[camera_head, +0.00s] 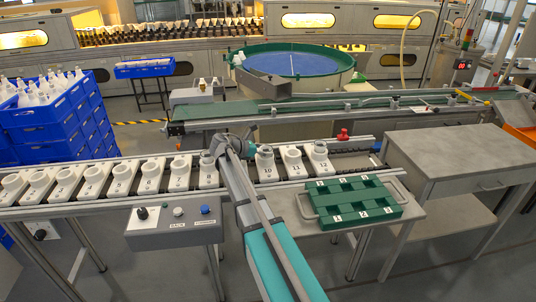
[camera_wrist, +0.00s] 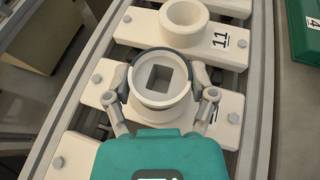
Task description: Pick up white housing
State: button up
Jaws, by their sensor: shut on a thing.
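A white housing (camera_wrist: 160,78) with a round rim and a square opening is between the fingers of my gripper (camera_wrist: 161,98) in the wrist view. The fingers are shut on it from both sides. It is at its pale carrier plate (camera_wrist: 222,130); I cannot tell whether it is lifted at all. The carrier's number label is mostly hidden by a finger. In the head view this looks like the white housing (camera_head: 265,152) on the carrier marked 10, with my gripper (camera_head: 246,146) beside it.
A neighbouring carrier marked 11 holds an open white ring-shaped part (camera_wrist: 185,20). Several carriers line the rail (camera_head: 120,205). A green numbered tray (camera_head: 355,200) with handles stands at the right. A grey control box (camera_head: 175,224) and a bare grey table (camera_head: 460,155) are near.

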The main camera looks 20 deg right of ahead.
jog(key=shift+r, duration=0.1)
jog(key=shift+r+p, duration=0.9)
jog(key=shift+p, duration=0.15)
jog(key=s+a+r+p, duration=0.4)
jog(key=s+r+p, duration=0.7)
jog(key=s, duration=0.2)
jog(key=shift+a, duration=0.4)
jog(key=shift+s, duration=0.1)
notch_tip(320, 180, up, 5)
jog(key=p, duration=0.5)
jog(key=shift+r, duration=0.2)
